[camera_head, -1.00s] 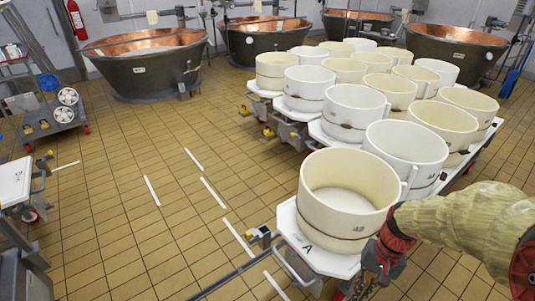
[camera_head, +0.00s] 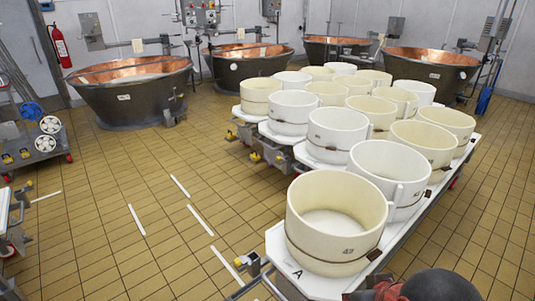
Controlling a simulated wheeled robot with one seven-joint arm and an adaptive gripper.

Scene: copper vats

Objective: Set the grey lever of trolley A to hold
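Trolley A (camera_head: 282,270) is in the front middle, a white platform with a black letter A on its near left corner. One large cream tub (camera_head: 335,210) stands on that front end. A small grey fitting with a yellow part (camera_head: 252,264) sticks out at the trolley's left edge. I cannot tell whether it is the grey lever or how it is set. Only a red and dark part of my arm (camera_head: 432,287) shows at the bottom edge, right of the A corner. My gripper's fingers are not visible.
Several more tubs (camera_head: 387,170) stand on trolleys packed closely behind. Copper vats (camera_head: 130,90) line the back wall. A rack with wheels (camera_head: 40,150) stands at the far left. The tiled floor (camera_head: 110,225) left of trolley A is clear, with white stripes.

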